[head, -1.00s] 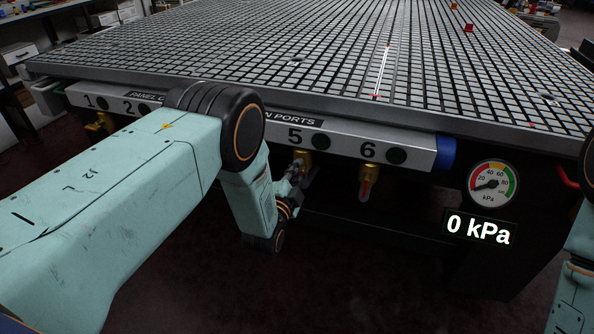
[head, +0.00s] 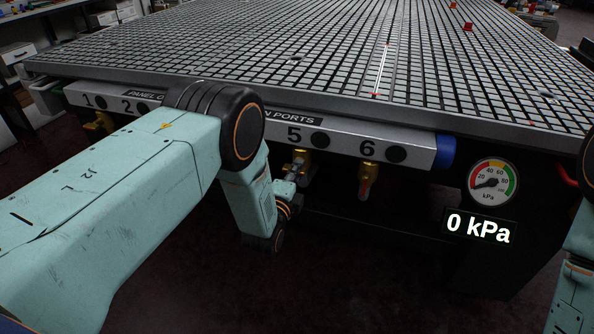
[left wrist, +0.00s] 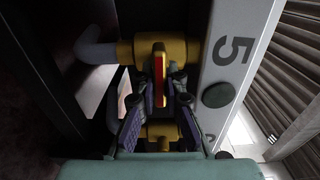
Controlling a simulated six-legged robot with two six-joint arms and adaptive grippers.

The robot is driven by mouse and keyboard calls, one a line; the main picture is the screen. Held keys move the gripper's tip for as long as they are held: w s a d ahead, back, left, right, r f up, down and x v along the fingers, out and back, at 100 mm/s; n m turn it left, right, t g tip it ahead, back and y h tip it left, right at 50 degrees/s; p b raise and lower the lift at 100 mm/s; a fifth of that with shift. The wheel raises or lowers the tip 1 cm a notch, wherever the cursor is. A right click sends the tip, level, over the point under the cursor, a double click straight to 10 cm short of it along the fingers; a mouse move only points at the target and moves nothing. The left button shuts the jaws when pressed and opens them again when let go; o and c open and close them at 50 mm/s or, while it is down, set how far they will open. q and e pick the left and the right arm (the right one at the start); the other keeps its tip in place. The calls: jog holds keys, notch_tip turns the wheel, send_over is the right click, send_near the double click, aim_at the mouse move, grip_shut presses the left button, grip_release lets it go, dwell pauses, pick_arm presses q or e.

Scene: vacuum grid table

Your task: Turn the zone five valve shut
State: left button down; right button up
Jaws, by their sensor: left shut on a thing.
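The zone five valve is a brass body (left wrist: 190,50) with a red handle (left wrist: 159,62), under the label 5 in the left wrist view. The handle lies crosswise to the brass body in that picture. My left gripper (left wrist: 161,88) is shut on the handle, one dark finger on each side of it. In the head view the brass of valve five (head: 303,158) shows under the panel, with my left gripper (head: 297,172) at it. The handle there is mostly hidden by the gripper. My right gripper is out of view.
Valve six (head: 368,176) hangs to the right, close to my left gripper. The numbered panel (head: 345,143) and the grid table's edge (head: 330,112) are just above. A pressure gauge (head: 490,184) stands over a 0 kPa display (head: 478,229). The space below the valves is open.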

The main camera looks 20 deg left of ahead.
pick_arm(q)
jog(key=shift+a, duration=0.1)
jog(key=c, duration=1.4)
grip_release()
jog(key=s, duration=1.2)
jog(key=shift+a, duration=0.15)
